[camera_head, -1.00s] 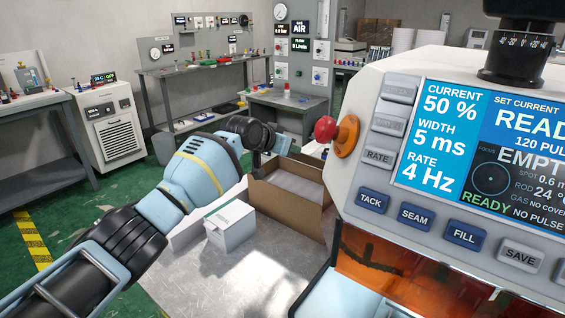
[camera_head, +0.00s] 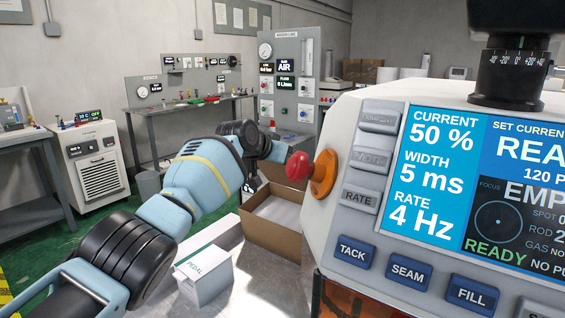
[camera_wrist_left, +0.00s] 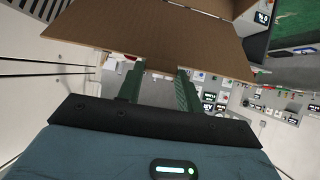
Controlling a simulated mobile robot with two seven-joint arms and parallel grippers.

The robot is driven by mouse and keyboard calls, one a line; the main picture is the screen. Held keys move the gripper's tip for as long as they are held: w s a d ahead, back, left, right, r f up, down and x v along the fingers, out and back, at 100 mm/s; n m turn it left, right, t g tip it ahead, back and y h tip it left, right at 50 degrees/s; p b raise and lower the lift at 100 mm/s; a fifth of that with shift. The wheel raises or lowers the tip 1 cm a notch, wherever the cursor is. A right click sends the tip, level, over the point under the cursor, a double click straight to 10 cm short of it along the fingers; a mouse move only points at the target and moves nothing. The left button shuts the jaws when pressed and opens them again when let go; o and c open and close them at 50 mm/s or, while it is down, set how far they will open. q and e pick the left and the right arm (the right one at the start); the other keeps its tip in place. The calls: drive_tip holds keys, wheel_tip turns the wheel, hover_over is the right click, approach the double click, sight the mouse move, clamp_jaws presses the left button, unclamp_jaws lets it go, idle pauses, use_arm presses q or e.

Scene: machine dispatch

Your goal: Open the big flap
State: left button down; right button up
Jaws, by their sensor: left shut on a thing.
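An open brown cardboard box (camera_head: 275,237) stands on the metal bench, left of the big machine. A brown cardboard flap (camera_head: 284,173) rises at its far side, partly hidden by my left wrist. The left wrist view shows the cardboard flap (camera_wrist_left: 150,45) as a wide panel right in front of my left gripper (camera_wrist_left: 160,76). The two green fingers reach its edge and are shut on it. In the head view my left arm crosses from the left and its fingers are mostly hidden. My right gripper is in neither current view.
The machine with its screen (camera_head: 435,180) and red knob (camera_head: 299,166) stands close to the right of the box. A white pedal carton (camera_head: 205,279) sits in front of the box on the bench. A gauge panel and workbenches stand behind.

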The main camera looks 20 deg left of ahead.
use_arm(q)
drive_tip(key=shift+r, duration=0.4)
drive_tip(key=c, duration=0.9)
unclamp_jaws()
drive_tip(key=shift+c, duration=0.2)
drive_tip(key=shift+f, duration=0.2)
drive_tip(key=shift+s, duration=0.1)
drive_tip(key=p+v, duration=0.2)
drive_tip(key=v, duration=0.5)
drive_tip(key=shift+s+a+r, duration=0.1)
drive_tip(key=shift+s+r, duration=0.1)
drive_tip(key=shift+s, duration=0.05)
